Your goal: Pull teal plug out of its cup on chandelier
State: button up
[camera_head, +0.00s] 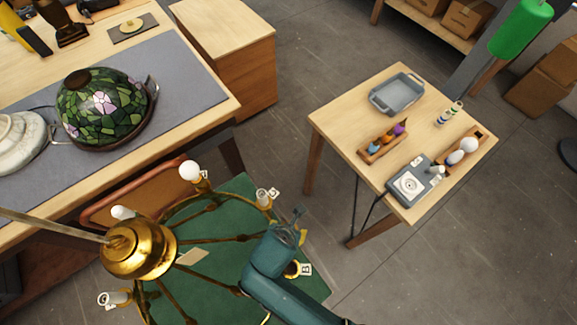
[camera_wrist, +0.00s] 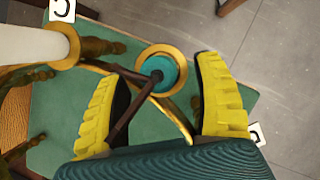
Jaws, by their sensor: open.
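The teal plug (camera_wrist: 168,72) shows in the wrist view as a round teal disc with a dark centre, seated inside a gold-rimmed cup (camera_wrist: 143,86) on a chandelier arm. My gripper (camera_wrist: 163,70) is open, with one yellow ribbed finger to the left of the cup and one to the right. Nothing is held between them. In the head view my gripper (camera_head: 297,215) is over the right side of the brass chandelier (camera_head: 138,247). I cannot make out the teal plug in the head view.
A white candle sleeve (camera_wrist: 35,45) in a brass cup stands left of the plug. Dark brown chandelier arms pass close to my fingers. White tags (camera_wrist: 257,133) hang nearby. A side table (camera_head: 335,117) with a grey tray (camera_head: 397,93) stands to the right, a workbench with a stained-glass shade (camera_head: 100,108) to the left.

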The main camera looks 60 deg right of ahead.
jog(key=shift+x, duration=0.75)
grip_shut()
jog(key=shift+r, duration=0.2)
notch_tip(320, 180, up, 5)
jog(key=p, duration=0.6)
jog(key=shift+f+p, duration=0.2)
jog(key=shift+p, duration=0.15)
jog(key=shift+f, duration=0.1)
